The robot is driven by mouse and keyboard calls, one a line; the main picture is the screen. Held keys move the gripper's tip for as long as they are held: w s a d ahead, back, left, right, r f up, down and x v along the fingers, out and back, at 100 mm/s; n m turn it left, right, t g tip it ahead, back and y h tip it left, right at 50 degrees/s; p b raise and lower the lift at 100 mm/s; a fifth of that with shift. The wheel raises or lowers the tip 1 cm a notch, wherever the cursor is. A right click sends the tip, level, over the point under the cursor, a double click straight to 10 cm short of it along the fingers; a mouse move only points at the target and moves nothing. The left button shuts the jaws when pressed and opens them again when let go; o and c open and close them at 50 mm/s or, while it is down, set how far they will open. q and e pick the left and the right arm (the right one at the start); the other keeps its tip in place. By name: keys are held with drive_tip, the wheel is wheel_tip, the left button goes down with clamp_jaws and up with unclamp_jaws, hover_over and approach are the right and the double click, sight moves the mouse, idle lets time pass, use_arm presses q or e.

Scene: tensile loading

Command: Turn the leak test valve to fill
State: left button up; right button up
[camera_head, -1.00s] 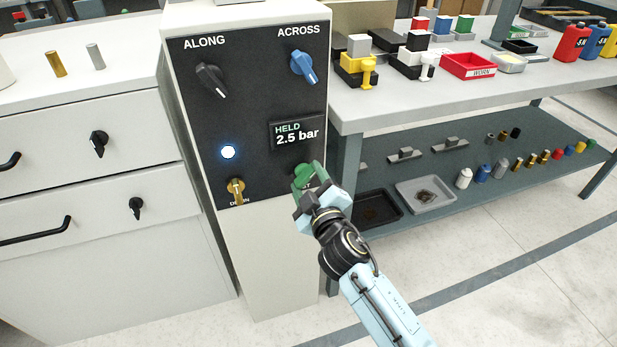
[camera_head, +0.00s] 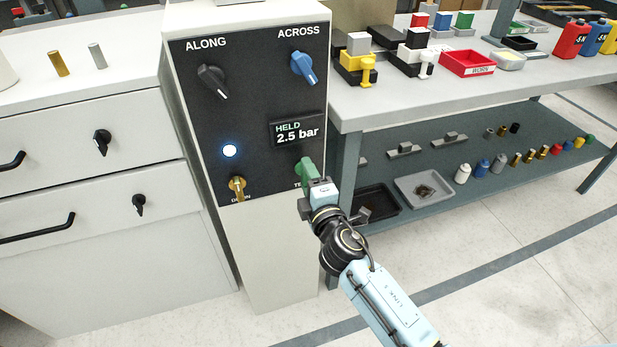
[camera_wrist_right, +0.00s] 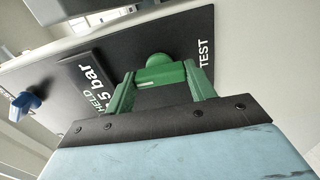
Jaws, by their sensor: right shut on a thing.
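The green test valve (camera_wrist_right: 158,68) is on the dark front panel (camera_head: 252,60), low at its right side. The TEST label beside it reads clearly in the wrist view. My right gripper (camera_head: 309,174) is at the valve, shut on it, with green fingers on either side of the round green knob in the wrist view. The gripper hides much of the valve and part of the label in the head view. The display (camera_head: 297,130) reads HELD 2.5 bar. My left gripper is not in view.
The panel also carries the black ALONG knob (camera_head: 212,80), the blue ACROSS knob (camera_head: 303,68), a lit round button (camera_head: 230,151) and a brass drain valve (camera_head: 238,187). A bench (camera_head: 400,105) stands close on the right, with a black tray (camera_head: 377,203) on its lower shelf.

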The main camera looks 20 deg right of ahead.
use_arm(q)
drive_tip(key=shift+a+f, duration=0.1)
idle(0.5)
use_arm(e)
drive_tip(key=o, duration=1)
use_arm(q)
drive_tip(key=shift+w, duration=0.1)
use_arm(e)
drive_tip(key=shift+s, duration=0.1)
drive_tip(key=shift+s, duration=0.3)
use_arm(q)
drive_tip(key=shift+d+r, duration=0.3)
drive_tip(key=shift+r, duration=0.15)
use_arm(e)
drive_tip(key=s, duration=1.2)
drive_tip(key=shift+s+d, duration=0.2)
drive_tip(key=shift+s, duration=0.05)
